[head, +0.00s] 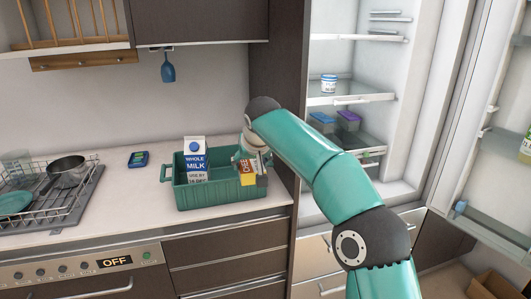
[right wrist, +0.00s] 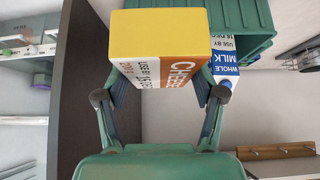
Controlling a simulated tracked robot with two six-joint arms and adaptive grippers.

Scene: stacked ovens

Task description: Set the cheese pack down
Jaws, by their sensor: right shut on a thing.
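The cheese pack (head: 247,173), a yellow, white and orange box, is at the right end of the green crate (head: 222,197) in the head view. My right gripper (head: 252,158) is shut on it; in the right wrist view the two fingers press the sides of the pack (right wrist: 160,40). The pack overlaps the crate's right end, and I cannot tell whether it touches the crate floor. A whole milk carton (head: 196,163) stands in the crate, left of the pack; it also shows in the right wrist view (right wrist: 224,66). My left gripper is not in view.
The crate stands on the counter (head: 120,190) beside a tall dark panel. Left are a blue item (head: 138,159) and a dish rack with a pan (head: 66,171). The fridge (head: 345,80) is open at right, holding a white tub (head: 328,83) and small packs (head: 348,120).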

